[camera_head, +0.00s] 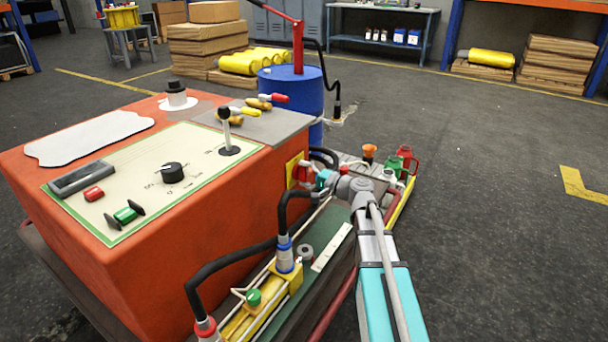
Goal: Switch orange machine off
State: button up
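The orange machine (215,235) stands at the left and fills much of the view. Its sloped top has a cream panel (130,180) with a black rotary knob (172,172), a red button (93,194), a green control (125,215) and an upright black-topped lever (225,130). On its right side face is a yellow plate (291,170) with a red switch (301,172). My gripper (316,180) is right beside this red switch, at the end of my arm coming from the lower right. Its fingers are small and partly hidden, so contact and opening are unclear.
Black hoses and a yellow valve block (262,305) lie in front of the machine, close to my arm. Behind stands a blue barrel (290,95) with a red pump. Screwdrivers (245,110) lie on the machine's back edge. The floor at the right is clear.

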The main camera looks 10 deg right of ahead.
jog(key=shift+s+d, duration=0.1)
dwell(0.4)
jog(key=v, duration=1.1)
jog(key=shift+s+d, duration=0.25)
dwell(0.3)
